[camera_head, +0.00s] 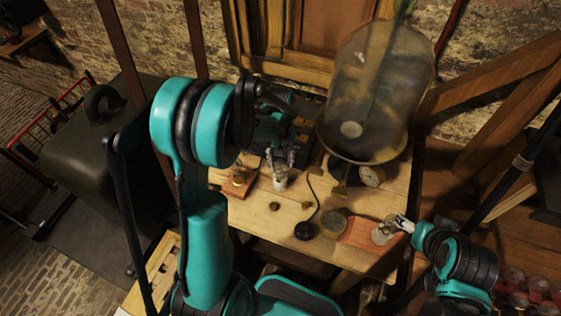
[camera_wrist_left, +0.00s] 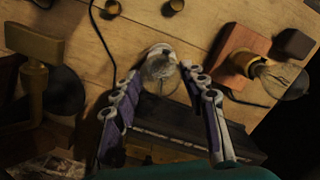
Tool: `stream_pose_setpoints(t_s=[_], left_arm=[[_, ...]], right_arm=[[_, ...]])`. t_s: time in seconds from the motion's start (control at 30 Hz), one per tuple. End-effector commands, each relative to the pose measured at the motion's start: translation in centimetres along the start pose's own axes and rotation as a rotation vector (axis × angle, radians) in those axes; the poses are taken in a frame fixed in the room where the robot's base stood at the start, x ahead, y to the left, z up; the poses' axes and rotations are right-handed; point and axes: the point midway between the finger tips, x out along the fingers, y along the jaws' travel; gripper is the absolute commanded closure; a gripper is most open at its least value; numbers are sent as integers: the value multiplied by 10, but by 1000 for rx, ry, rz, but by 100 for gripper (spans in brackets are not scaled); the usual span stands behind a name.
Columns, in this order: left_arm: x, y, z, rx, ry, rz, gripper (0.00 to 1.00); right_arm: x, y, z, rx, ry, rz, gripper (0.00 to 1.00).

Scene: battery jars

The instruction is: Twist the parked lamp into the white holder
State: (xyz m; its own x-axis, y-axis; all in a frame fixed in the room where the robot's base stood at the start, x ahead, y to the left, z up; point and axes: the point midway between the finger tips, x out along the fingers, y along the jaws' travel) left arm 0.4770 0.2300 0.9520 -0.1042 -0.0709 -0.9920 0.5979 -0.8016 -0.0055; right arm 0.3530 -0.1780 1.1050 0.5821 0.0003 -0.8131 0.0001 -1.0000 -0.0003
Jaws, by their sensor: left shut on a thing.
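The lamp (camera_wrist_left: 159,70), a clear glass bulb, sits between the fingertips of my left gripper (camera_wrist_left: 161,74) in the left wrist view. My left gripper (camera_head: 281,158) is shut on it, with one finger on each side of the glass. The white holder (camera_head: 280,181) stands upright on the table directly below these fingertips in the head view. The lamp's base is hidden, so I cannot tell how deep it sits in the holder. My right gripper (camera_head: 402,223) is at the lower right, beside a round glass piece; its opening is too small to judge.
A second bulb (camera_wrist_left: 282,79) in a brass socket lies to the right in the wrist view, on a reddish wooden block (camera_wrist_left: 234,46). A large glass jar (camera_head: 376,95) stands behind.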

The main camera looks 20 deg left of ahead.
Motion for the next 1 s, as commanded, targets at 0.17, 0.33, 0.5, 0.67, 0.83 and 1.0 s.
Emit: stream_pose_setpoints(t_s=[0.17,0.33,0.5,0.67,0.83,1.0], left_arm=[[0,0,0,-2,1,0,33],[0,0,0,-3,1,0,33],[-5,0,0,-4,1,0,33],[-31,0,0,-4,1,0,33],[-69,0,0,-4,1,0,33],[-100,0,0,-4,1,0,33]], right_arm=[[0,0,0,0,0,0,33],[0,0,0,0,0,0,33],[0,0,0,0,0,0,33],[0,0,0,0,0,0,33],[0,0,0,0,0,0,33],[0,0,0,0,0,0,33]])
